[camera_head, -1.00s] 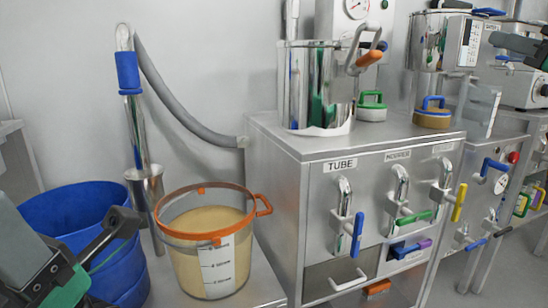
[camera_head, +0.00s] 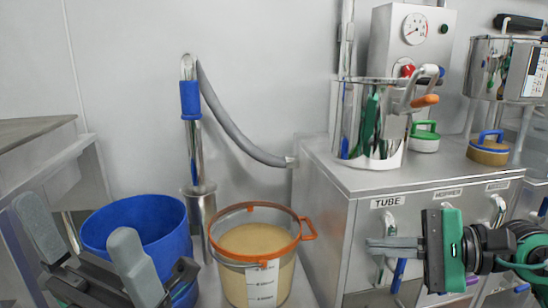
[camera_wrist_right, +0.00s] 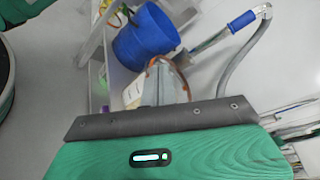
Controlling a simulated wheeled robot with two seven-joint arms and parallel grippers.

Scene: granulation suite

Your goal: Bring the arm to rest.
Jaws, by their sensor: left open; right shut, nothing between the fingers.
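My left gripper (camera_head: 92,256) is at the lower left in the head view. Its two grey fingers are spread wide with nothing between them, in front of the blue bucket (camera_head: 135,222). My right gripper (camera_head: 378,246) is at the lower right, in front of the steel cabinet, with its fingers together and pointing left. It holds nothing. In the right wrist view its closed fingers (camera_wrist_right: 172,88) show in the middle, overlapping the view of the orange-rimmed tub.
An orange-rimmed tub of tan powder (camera_head: 256,240) stands beside the blue bucket. Behind it a steel wand with a blue grip (camera_head: 190,100) stands in a holder, its hose running right. The steel cabinet (camera_head: 335,215) carries a shiny pot (camera_head: 368,125) and lidded containers.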

